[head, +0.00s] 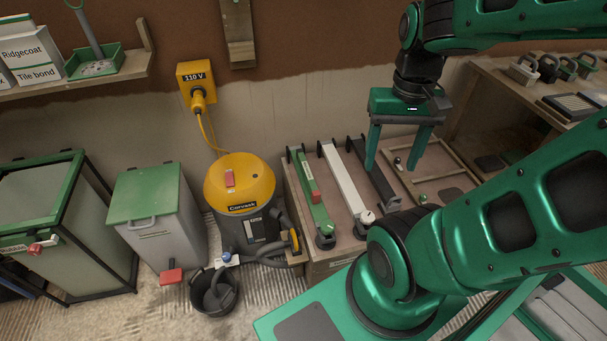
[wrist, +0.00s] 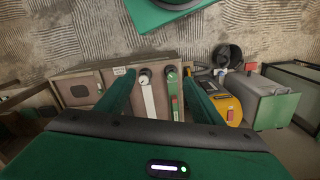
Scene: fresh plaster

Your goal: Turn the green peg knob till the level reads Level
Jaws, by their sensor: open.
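A green bar (head: 308,183) with a red piece on it lies on the bench beside a white bar (head: 345,175) and a dark bar (head: 373,178). A green knob (head: 327,230) sits at the green bar's near end, on a dark round base; it also shows in the wrist view (wrist: 170,69). The white bar's end has a pale knob (head: 367,216). My gripper (head: 395,160) is open and empty above the bench, right of the green bar and apart from the knob. The wrist view shows the green and white bars between my fingers. I cannot read any level.
A yellow vacuum (head: 239,185) stands left of the bench, with a black bucket (head: 214,292) before it. A grey bin with a green lid (head: 144,192) stands further left. A wooden frame (head: 450,157) lies on the bench's right side. My arm covers the bench's near right.

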